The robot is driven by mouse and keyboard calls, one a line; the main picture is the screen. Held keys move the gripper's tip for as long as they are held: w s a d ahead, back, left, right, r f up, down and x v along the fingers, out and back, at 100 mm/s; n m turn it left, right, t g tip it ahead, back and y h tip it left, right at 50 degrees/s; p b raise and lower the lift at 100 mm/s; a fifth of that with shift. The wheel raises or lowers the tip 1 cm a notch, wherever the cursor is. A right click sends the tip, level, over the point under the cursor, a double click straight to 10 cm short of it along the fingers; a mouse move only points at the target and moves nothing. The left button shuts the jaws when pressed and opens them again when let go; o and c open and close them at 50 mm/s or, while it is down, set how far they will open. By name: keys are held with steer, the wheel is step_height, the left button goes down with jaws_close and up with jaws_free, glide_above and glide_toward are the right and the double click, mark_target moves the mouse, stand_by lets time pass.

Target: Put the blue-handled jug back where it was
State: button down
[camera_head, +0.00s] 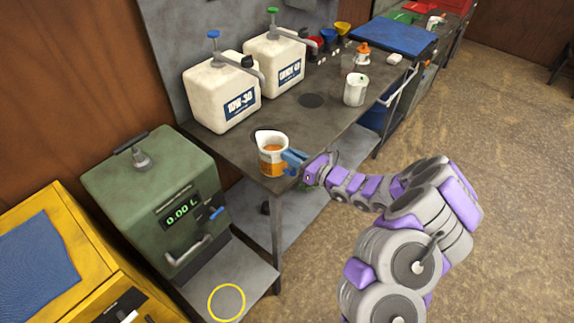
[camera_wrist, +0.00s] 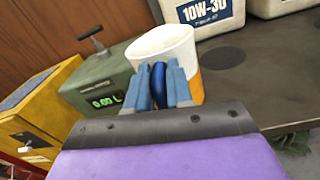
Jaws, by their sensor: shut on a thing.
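The blue-handled jug (camera_head: 271,158) is white with an orange lower part and stands upright at the near left corner of the bench (camera_head: 330,121). I cannot tell whether its base touches the bench top. My gripper (camera_head: 292,160) is shut on its blue handle from the right. In the wrist view the jug (camera_wrist: 163,43) is just beyond the fingers, and the blue handle (camera_wrist: 158,84) is between the fingertips (camera_wrist: 157,88). The jug's base is hidden there. A second, white jug (camera_head: 355,89) stands farther back on the bench.
A green dispenser (camera_head: 152,190) reading 0.00 L stands left of the bench, with a yellow ring (camera_head: 227,302) on its low plate. Two white oil containers (camera_head: 222,93) (camera_head: 274,62) stand at the bench's back. A dark disc (camera_head: 311,100) lies clear on the bench. A yellow cabinet (camera_head: 83,232) is at left.

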mark_target(289, 171)
steer(key=f, duration=0.1)
steer(key=f+b, duration=0.1)
steer(key=f, duration=0.1)
steer(key=shift+w+f, duration=0.25)
steer(key=shift+a, duration=0.4)
steer(key=c, duration=1.4)
jaws_free()
steer(key=shift+a, duration=0.1)
steer(key=shift+o, duration=1.9)
steer(key=shift+d+r, duration=0.1)
steer(key=shift+d, duration=0.65)
steer(key=shift+s+d, duration=0.2)
steer(key=shift+s, duration=0.15)
steer(key=p+v, duration=0.2)
steer(key=v, duration=0.8)
steer(key=shift+s+d, duration=0.15)
steer(key=shift+s, duration=0.15)
